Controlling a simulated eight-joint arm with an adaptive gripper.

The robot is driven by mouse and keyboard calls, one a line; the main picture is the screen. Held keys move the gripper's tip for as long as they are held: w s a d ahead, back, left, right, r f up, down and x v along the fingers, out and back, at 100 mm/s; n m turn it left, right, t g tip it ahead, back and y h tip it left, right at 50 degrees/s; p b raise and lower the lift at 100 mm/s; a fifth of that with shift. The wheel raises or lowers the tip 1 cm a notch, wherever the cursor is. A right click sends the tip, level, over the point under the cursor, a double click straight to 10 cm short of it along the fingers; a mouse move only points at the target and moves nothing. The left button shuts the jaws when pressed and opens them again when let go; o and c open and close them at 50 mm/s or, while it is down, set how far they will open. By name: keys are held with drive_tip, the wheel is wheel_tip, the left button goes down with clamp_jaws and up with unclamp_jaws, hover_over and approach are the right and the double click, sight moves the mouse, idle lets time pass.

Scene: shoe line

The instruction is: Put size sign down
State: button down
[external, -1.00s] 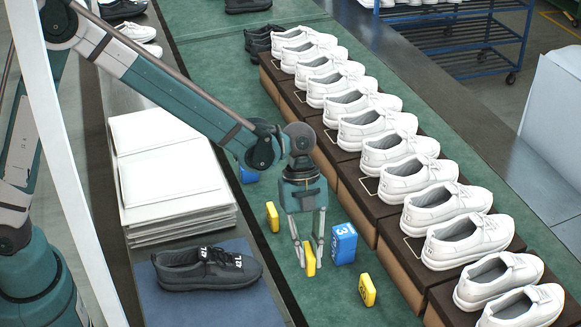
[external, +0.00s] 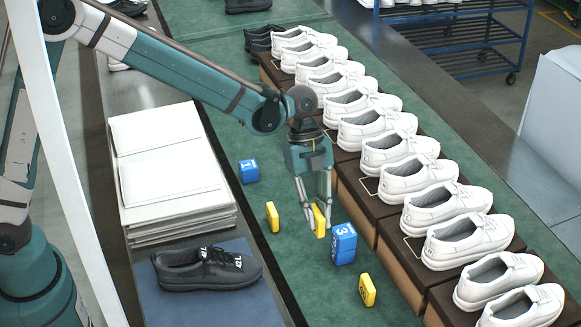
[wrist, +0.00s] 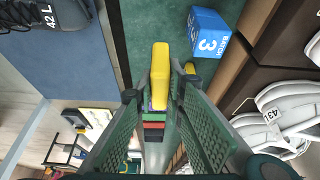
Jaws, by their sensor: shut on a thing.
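My gripper (external: 318,206) is shut on a small yellow size sign (external: 319,222). In the wrist view the sign (wrist: 159,76) sits between the two fingers (wrist: 160,98). It is upright and appears to be held above the green belt (external: 285,265); the exact gap cannot be told. Two other yellow signs stand on the belt, one to the left (external: 272,216) and one nearer the front (external: 367,290). The number on the held sign cannot be read.
A blue block marked 3 (external: 343,244) stands close right of the held sign; another marked 1 (external: 249,171) is farther back. White shoes on brown boxes (external: 395,245) line the right. A black shoe (external: 207,269) lies on a blue mat at left, near stacked white sheets (external: 170,180).

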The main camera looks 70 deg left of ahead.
drive_tip(key=w+a+n+t+p, duration=0.1)
drive_tip(key=w+a+n, duration=0.25)
drive_tip(key=a, duration=1.25)
drive_tip(key=w+a+n+t+y, duration=0.15)
drive_tip(key=w+a, duration=0.25)
drive_tip(key=a, duration=1.3)
drive_tip(key=w+a+n+t+p, duration=0.1)
drive_tip(key=w+a+n, duration=0.25)
drive_tip(key=a, duration=1.25)
drive_tip(key=shift+d+f, duration=0.1)
drive_tip(key=shift+f, duration=2.5)
drive_tip(key=shift+f+b, duration=0.75)
drive_tip(key=shift+f, duration=2.35)
drive_tip(key=shift+f, duration=0.15)
drive_tip(key=shift+f+b, duration=0.3)
drive_tip(key=shift+f, duration=1.45)
